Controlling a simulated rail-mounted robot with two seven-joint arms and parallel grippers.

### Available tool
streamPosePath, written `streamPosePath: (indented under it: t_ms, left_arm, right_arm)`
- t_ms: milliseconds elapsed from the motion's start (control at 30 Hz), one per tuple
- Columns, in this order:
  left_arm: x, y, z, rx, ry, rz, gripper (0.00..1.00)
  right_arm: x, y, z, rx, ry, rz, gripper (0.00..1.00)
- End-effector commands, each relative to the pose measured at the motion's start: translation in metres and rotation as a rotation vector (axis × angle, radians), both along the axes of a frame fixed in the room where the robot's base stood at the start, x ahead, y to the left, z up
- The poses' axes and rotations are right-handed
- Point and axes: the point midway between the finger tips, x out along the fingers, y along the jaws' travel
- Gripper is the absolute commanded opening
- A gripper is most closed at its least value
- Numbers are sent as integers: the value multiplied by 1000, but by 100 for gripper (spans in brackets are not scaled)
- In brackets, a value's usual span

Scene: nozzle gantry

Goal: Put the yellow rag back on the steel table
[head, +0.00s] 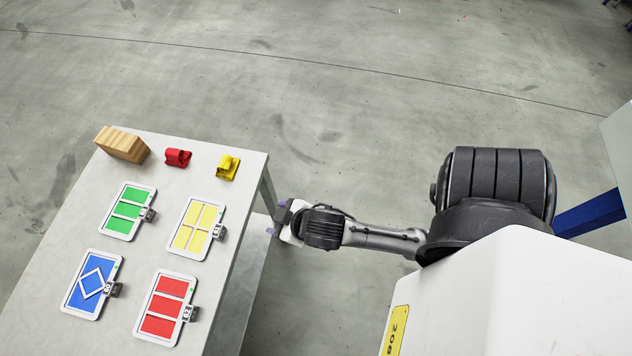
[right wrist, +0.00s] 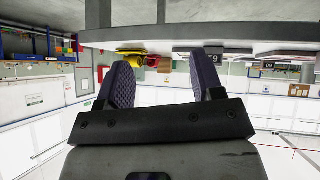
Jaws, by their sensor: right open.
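The yellow rag (head: 228,167) lies folded near the far right corner of the steel table (head: 243,221), on its top. It also shows small beyond my fingers in the right wrist view (right wrist: 131,57). My right gripper (head: 277,217) is just beyond the table's right edge, apart from the rag, which is farther back and to the left. In the right wrist view the gripper (right wrist: 164,80) has its two fingers spread, with nothing between them. My left gripper is not in view.
A red rag (head: 177,158) and a wooden block (head: 122,144) lie left of the yellow rag. Green (head: 128,210), yellow (head: 197,227), blue (head: 92,284) and red (head: 166,307) marked panels lie on the table. The floor behind the table is clear.

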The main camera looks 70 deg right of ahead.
Motion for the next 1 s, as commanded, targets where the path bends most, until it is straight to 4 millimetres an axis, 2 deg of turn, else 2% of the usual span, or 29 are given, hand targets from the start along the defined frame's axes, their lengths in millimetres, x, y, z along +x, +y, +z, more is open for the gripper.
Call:
streamPosePath:
  t_ms: [33,100,200,333,467,1000]
  left_arm:
    - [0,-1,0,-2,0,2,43]
    - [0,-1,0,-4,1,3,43]
    - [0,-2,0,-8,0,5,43]
    - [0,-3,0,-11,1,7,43]
    - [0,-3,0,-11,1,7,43]
    - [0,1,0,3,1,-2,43]
  right_arm:
    - [-23,2,-11,18,107,8,61]
    - [-51,6,-21,39,235,35,61]
    - [-81,12,-30,64,371,73,61]
    - [-104,17,-33,84,470,112,61]
    - [-112,18,-34,91,501,124,61]
    - [-111,18,-34,90,500,124,61]
